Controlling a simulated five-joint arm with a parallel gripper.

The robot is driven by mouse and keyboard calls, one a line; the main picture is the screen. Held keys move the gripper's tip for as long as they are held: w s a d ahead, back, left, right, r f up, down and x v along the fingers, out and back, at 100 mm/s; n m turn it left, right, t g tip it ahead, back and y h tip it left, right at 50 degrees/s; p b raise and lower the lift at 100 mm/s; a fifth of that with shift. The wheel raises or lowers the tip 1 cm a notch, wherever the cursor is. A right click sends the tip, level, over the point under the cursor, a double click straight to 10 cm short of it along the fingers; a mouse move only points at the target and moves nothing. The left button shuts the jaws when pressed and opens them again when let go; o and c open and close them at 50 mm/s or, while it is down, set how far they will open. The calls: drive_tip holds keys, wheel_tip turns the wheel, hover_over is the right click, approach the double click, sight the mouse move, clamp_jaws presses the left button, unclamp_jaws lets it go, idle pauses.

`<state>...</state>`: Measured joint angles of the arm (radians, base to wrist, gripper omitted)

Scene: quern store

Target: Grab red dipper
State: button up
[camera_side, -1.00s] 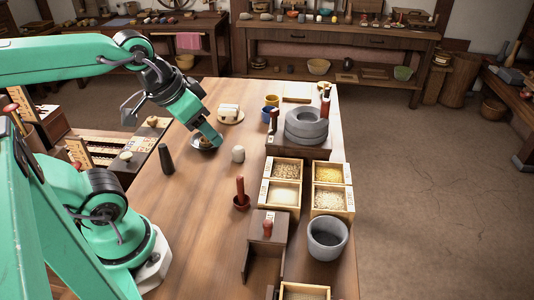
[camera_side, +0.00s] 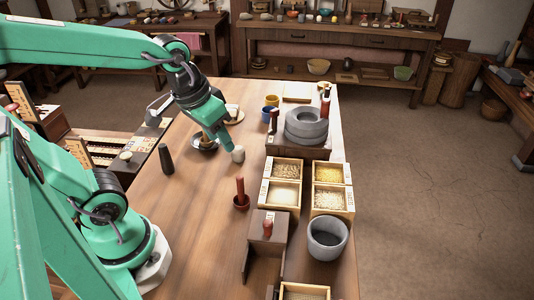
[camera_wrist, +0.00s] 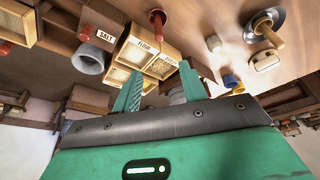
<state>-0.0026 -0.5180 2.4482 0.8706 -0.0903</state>
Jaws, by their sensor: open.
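The red dipper (camera_side: 241,187) stands upright on the wooden table, a small dark red cup with a tall red handle. It also shows at the top of the wrist view (camera_wrist: 157,18). My gripper (camera_side: 231,149) is open with nothing between its fingers, above the table and beyond the dipper as the side view sees it. In the wrist view its two green fingers (camera_wrist: 160,85) are spread apart. The dipper lies outside the fingers, farther up that picture.
A pale grey cylinder (camera_side: 238,154) is close to my fingertips. Grain boxes (camera_side: 328,200), a grey bowl (camera_side: 327,240) and a quern stone (camera_side: 305,126) stand at the right. A wooden box with a red knob (camera_side: 267,228) is nearer.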

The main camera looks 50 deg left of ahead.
sight(239, 177)
drive_tip(key=w+f+g, duration=0.1)
drive_tip(key=f, duration=0.2)
drive_tip(key=w+f+n+g, duration=0.1)
drive_tip(key=f, duration=0.2)
drive_tip(key=w+f+n+g, duration=0.1)
drive_tip(key=w+f, duration=0.1)
drive_tip(key=f, duration=0.1)
drive_tip(key=shift+a+f+g, duration=0.1)
drive_tip(key=shift+f+g, duration=0.25)
drive_tip(key=shift+g, duration=0.05)
drive_tip(key=shift+w+f+n, duration=0.2)
drive_tip(key=shift+f+n, duration=0.1)
drive_tip(key=shift+f, duration=0.35)
drive_tip(key=shift+f, duration=1.3)
drive_tip(key=shift+f, duration=0.1)
drive_tip(key=shift+f, duration=2.5)
clamp_jaws()
